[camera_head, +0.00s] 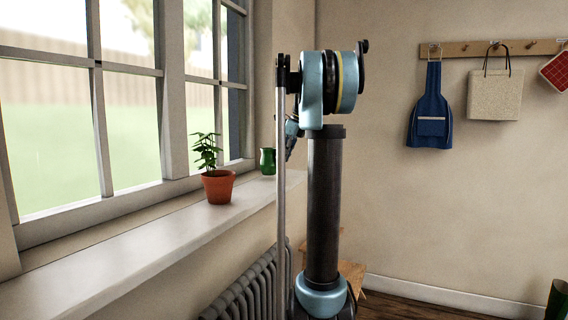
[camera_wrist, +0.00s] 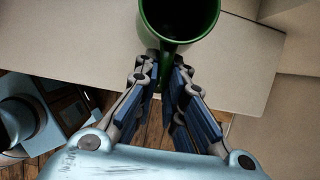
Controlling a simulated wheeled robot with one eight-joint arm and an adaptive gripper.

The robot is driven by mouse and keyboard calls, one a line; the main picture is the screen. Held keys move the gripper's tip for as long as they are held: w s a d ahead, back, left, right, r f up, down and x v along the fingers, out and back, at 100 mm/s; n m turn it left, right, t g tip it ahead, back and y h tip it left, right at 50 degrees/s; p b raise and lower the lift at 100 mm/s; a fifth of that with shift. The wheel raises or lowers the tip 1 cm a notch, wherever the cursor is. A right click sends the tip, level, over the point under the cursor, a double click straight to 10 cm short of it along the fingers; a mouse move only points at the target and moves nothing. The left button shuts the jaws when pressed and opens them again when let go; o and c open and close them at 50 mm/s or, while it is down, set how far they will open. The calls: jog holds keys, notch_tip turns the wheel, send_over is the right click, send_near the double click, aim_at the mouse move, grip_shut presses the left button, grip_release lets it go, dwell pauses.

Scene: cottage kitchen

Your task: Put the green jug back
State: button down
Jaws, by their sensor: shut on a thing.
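The green jug (camera_head: 267,161) is upright at the far end of the window sill (camera_head: 150,236), close to the window frame. I cannot tell whether its base touches the sill or is just above it. In the wrist view the jug (camera_wrist: 180,38) is seen from above, with its dark open mouth at the top and its handle pointing down toward my gripper (camera_wrist: 162,72). The fingers are shut on the handle, one on each side. In the head view my gripper (camera_head: 289,155) is beside the jug on its right, partly hidden by my arm.
A potted plant (camera_head: 218,186) in a terracotta pot stands on the sill nearer the camera. A radiator (camera_head: 245,292) is below the sill. A blue apron (camera_head: 430,112) and a pale bag (camera_head: 495,95) hang on the right wall. The near sill is bare.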

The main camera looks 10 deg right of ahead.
notch_tip(320, 180, down, 2)
jog(key=shift+f, duration=0.15)
jog(key=c, duration=1.7)
grip_release()
jog(key=v, duration=1.2)
